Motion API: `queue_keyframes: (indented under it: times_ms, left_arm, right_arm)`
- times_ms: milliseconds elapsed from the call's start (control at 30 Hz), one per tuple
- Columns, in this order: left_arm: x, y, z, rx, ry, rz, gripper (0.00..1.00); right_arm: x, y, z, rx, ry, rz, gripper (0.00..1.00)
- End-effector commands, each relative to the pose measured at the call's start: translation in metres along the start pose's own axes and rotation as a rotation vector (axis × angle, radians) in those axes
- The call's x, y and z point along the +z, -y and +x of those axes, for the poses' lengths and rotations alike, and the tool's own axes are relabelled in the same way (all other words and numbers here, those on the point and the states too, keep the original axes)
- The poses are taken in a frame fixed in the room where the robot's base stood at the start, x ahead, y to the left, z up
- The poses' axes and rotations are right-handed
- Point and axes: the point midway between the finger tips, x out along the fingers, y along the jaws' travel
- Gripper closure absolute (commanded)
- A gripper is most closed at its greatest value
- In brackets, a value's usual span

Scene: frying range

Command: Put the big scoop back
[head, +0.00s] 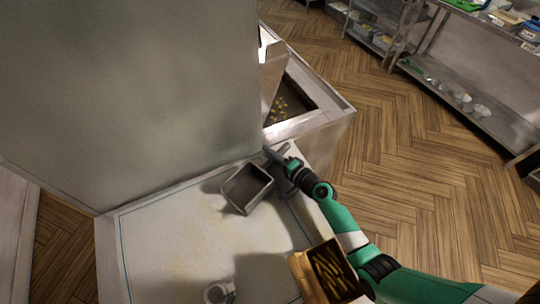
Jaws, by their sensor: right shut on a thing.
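The big scoop (240,192) is a grey, open, box-shaped metal scoop. It is at the right part of the pale worktop, beside the corner of the tall grey panel, and looks empty. My right gripper (284,165) is at the scoop's right side and is shut on it. The exact grip point is dark and partly hidden by the gripper. I cannot tell whether the scoop touches the worktop. My left gripper is not in view.
A tall grey panel (130,90) blocks the upper left. Behind the scoop is a fryer (340,108) with yellow pieces inside. A box of fries (301,272) is near my right forearm. A small round metal thing (218,292) sits at the front. The worktop's (170,245) middle is clear.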

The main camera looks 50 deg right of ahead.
Motion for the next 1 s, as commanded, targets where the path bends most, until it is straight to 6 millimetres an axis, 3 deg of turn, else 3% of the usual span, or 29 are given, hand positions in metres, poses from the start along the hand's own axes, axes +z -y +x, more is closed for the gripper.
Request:
queue_keyframes:
  times_ms: [200,233,367,733,867,1000]
  left_arm:
    - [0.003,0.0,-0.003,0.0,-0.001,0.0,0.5]
    - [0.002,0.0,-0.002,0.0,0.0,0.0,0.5]
    - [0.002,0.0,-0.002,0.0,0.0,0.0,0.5]
    - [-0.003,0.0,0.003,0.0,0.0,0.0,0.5]
    - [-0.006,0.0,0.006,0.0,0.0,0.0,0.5]
    - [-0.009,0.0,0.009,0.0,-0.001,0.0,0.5]
  right_arm:
    - [0.0,-0.004,0.001,-0.001,0.0,0.0,1.0]
    - [0.0,-0.002,0.0,0.0,0.0,-0.001,0.63]
    - [0.0,-0.002,0.0,0.0,0.0,0.0,0.4]
    - [-0.001,0.005,-0.001,0.0,0.0,0.0,0.39]
    - [-0.001,0.002,-0.022,0.002,-0.002,0.0,0.39]
    - [-0.001,0.001,-0.057,0.002,-0.003,0.001,0.39]
